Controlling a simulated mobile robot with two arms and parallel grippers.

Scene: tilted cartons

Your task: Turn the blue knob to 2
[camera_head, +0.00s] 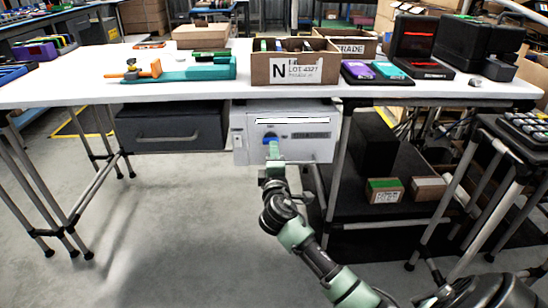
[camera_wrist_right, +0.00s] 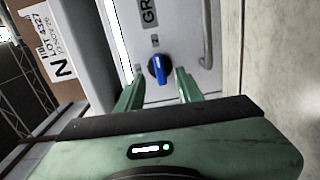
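The blue knob (camera_head: 270,138) is on the front of a light grey box (camera_head: 315,150) under the table. It also shows in the right wrist view (camera_wrist_right: 158,68), as a blue round dial with a raised grip and a small pale mark. My right gripper (camera_head: 274,152) points at the knob from the front. In the right wrist view its two green fingers (camera_wrist_right: 161,76) are spread, with the knob seen between and beyond their tips. The gap in depth is hard to judge. My left gripper is not in view.
The white tabletop (camera_head: 200,92) overhangs the box. A dark drawer (camera_head: 172,128) hangs left of it, and a table leg (camera_head: 338,165) stands close on its right. A metal handle (camera_wrist_right: 207,35) sticks out near the knob. The floor (camera_head: 180,230) in front is clear.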

